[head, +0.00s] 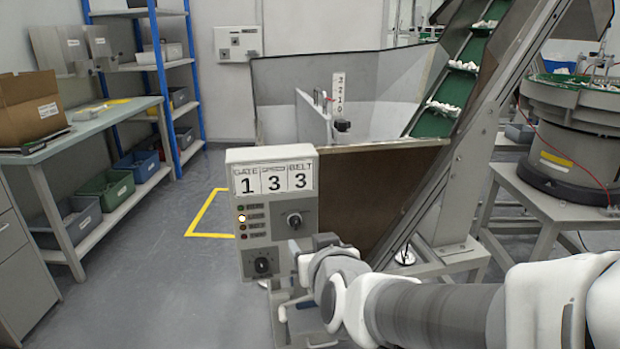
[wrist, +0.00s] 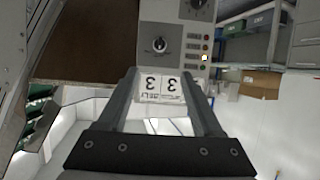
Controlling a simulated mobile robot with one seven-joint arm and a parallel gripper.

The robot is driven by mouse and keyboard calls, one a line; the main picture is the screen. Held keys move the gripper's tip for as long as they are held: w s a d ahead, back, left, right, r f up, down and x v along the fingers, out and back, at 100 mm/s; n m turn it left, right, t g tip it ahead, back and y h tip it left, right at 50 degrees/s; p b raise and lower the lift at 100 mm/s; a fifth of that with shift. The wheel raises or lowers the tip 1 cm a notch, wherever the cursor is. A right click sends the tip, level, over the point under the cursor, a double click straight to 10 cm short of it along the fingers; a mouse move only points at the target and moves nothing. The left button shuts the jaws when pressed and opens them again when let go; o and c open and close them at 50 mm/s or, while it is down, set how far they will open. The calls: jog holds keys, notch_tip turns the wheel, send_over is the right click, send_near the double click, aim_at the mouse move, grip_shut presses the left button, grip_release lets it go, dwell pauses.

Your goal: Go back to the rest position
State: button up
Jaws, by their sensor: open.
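My gripper (wrist: 161,80) is open and empty in the wrist view, its two dark fingers apart. The grey control box (head: 249,170) lies beyond the fingers and also shows upside down in the wrist view (wrist: 176,12). In the head view, my arm comes in from the lower right and its end is in front of the box's lower right side; the fingertips are hard to make out there. The box's number panel (head: 275,180) reads 1, 3, 3, with GATE at left and BELT at right. One lamp (head: 242,218) glows. Two dark knobs, upper (head: 294,220) and lower (head: 263,265), are on its face.
A hopper (head: 290,85) with a number scale (head: 338,92) stands behind the box. An inclined green belt (head: 432,124) carries white parts. A bowl feeder (head: 570,150) stands at right. A bench (head: 90,130) with a cardboard box (head: 28,105) is at left; floor between is clear.

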jog(key=s+d+m+g+h, duration=0.3)
jog(key=s+d+g, duration=0.5)
jog(key=s+d, duration=0.8)
notch_tip(320, 180, up, 28)
jog(key=s+a+p, duration=0.1)
jog(key=a+p, duration=0.1)
jog(key=p, duration=2.6)
jog(key=shift+s+a+f+n, duration=0.15)
jog(key=shift+s+a+n, duration=0.15)
jog(key=shift+s, duration=0.05)
